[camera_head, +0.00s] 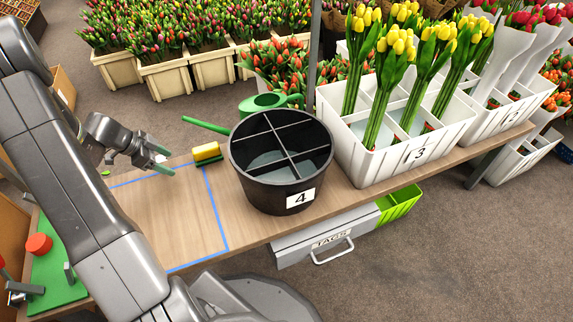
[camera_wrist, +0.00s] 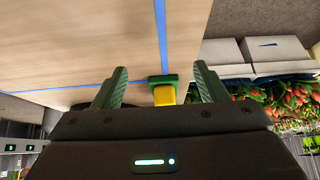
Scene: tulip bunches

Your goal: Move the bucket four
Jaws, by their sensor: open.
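The black bucket (camera_head: 258,186) has a white label with the number 4 and inner dividers that split it into compartments. It stands upright on the wooden table, right of the blue tape lines. In the head view its compartments look empty of flowers. My gripper (camera_head: 164,161) is open over the left part of the table, left of the bucket and apart from it. In the wrist view my green fingertips (camera_wrist: 158,86) are spread wide. A yellow and green block-like item (camera_wrist: 164,93) shows beyond and between them, and it cannot be told to be touched. The bucket does not show in the wrist view.
The yellow and green item (camera_head: 207,152) lies between my gripper and the bucket. A green watering can (camera_head: 262,103) stands behind the bucket. White crate 3 (camera_head: 386,163) with tulips stands close on its right. The blue-taped table area (camera_head: 182,215) is clear. A drawer marked TAGS (camera_head: 322,243) hangs below.

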